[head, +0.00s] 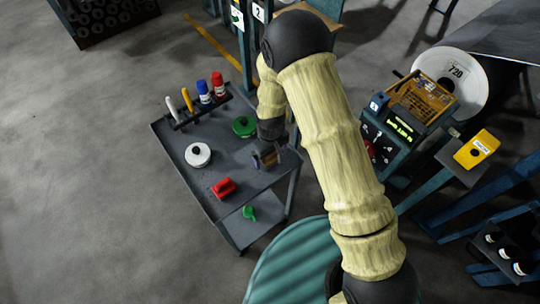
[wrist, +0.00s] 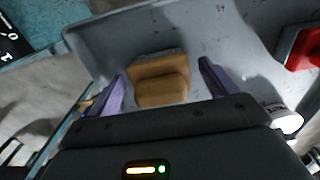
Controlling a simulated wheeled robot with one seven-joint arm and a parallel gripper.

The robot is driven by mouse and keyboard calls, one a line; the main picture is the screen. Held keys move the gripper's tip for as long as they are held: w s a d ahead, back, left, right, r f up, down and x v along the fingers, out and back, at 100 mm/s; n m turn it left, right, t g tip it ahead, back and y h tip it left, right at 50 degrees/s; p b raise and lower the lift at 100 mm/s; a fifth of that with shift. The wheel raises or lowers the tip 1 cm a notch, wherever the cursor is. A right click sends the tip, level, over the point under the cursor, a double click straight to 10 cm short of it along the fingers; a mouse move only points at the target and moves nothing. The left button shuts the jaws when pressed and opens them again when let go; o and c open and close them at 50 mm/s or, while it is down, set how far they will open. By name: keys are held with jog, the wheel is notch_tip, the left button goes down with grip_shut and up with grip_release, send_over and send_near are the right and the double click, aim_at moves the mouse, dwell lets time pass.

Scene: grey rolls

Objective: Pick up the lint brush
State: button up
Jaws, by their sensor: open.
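A tan, two-part block (wrist: 160,80), which I take to be the lint brush, lies on the grey cart top in the wrist view. My gripper (wrist: 162,74) is open, with one purple finger on each side of the block. Gaps show between the fingers and the block, and the jaws hold nothing. In the head view my gripper (head: 266,159) is low over the right side of the cart and largely covers the block there. The near edge of the block is close to the gripper body in the wrist view.
The cart (head: 222,189) also bears a red block (head: 223,188), a white round tin (head: 198,155), a green round item (head: 244,126) and a rack of coloured upright items (head: 200,107). A raised lip (wrist: 95,35) edges the top. A machine (head: 408,115) stands right of my arm.

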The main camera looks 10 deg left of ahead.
dwell(0.3)
jog(key=c, duration=1.1)
jog(key=shift+r, duration=0.1)
notch_tip(320, 180, up, 10)
jog(key=shift+f+b, duration=0.1)
jog(key=shift+b, duration=0.3)
jog(key=shift+o, duration=1.2)
jog(key=shift+c, duration=0.5)
